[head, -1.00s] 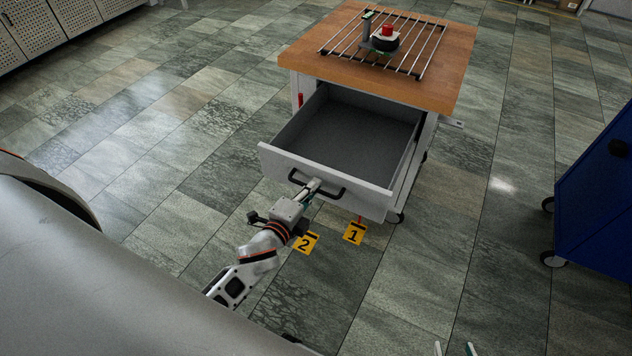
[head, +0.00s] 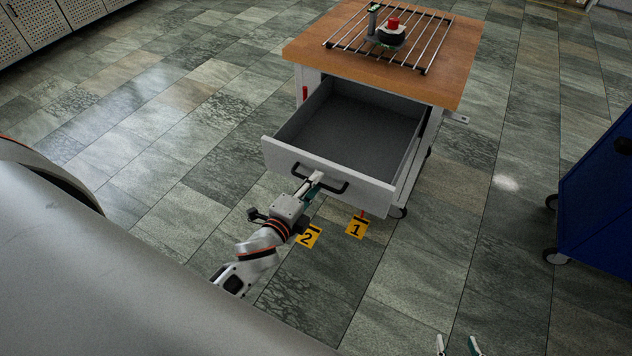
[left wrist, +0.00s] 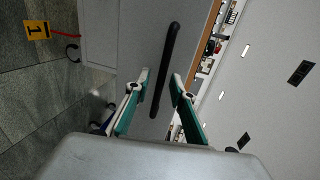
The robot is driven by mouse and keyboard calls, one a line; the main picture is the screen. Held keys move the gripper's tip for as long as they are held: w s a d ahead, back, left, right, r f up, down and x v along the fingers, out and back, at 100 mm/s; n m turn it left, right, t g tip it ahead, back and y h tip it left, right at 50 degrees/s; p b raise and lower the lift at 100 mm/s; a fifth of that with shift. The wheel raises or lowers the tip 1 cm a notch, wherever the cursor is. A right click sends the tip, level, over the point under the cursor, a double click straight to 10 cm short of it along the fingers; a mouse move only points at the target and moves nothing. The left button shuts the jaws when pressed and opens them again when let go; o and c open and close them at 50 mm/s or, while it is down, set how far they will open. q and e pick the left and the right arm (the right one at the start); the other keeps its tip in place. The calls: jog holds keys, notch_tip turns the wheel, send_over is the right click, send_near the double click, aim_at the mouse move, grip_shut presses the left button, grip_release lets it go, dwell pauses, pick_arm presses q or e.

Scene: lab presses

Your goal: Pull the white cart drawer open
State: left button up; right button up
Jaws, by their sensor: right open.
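The white cart drawer (head: 325,176) is pulled well out of the cart, its empty grey inside showing. Its black bar handle (head: 337,187) is on the drawer front and also shows in the left wrist view (left wrist: 171,50). My left gripper (head: 316,177) is at the handle. In the left wrist view the fingers (left wrist: 160,80) are apart with the handle bar between them and gaps beside it. My right gripper (head: 458,346) shows only its fingertips at the bottom edge, apart and empty, away from the cart.
The cart's wooden top (head: 300,50) carries a metal rack (head: 431,45) and a device with a red knob (head: 393,23). Yellow tags 1 (head: 357,228) and 2 (head: 308,237) show below the drawer. A blue cart (head: 600,205) stands right. Floor between the carts is clear.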

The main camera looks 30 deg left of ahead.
pick_arm(q)
jog(key=v, duration=1)
jog(key=shift+s, duration=0.4)
pick_arm(e)
jog(key=shift+w, duration=0.1)
pick_arm(q)
jog(key=s+d+f+n+g+h+p, duration=0.2)
jog(key=s+d+f+n+g, duration=0.3)
jog(key=s+f+n, duration=0.5)
jog(key=n+p, duration=0.1)
jog(key=n, duration=0.3)
pick_arm(e)
jog(key=shift+s+a+r, duration=0.2)
jog(key=shift+s+r, duration=0.05)
jog(key=shift+r, duration=0.2)
jog(key=shift+s+a+r, duration=0.2)
jog(key=shift+r, duration=0.2)
pick_arm(q)
jog(key=shift+d, duration=0.1)
pick_arm(e)
jog(key=shift+w+r, duration=0.25)
jog(key=shift+r, duration=0.1)
pick_arm(q)
jog(key=shift+w, duration=0.1)
pick_arm(e)
jog(key=shift+s+f, duration=0.1)
jog(key=shift+f, duration=0.15)
jog(key=shift+r, duration=0.2)
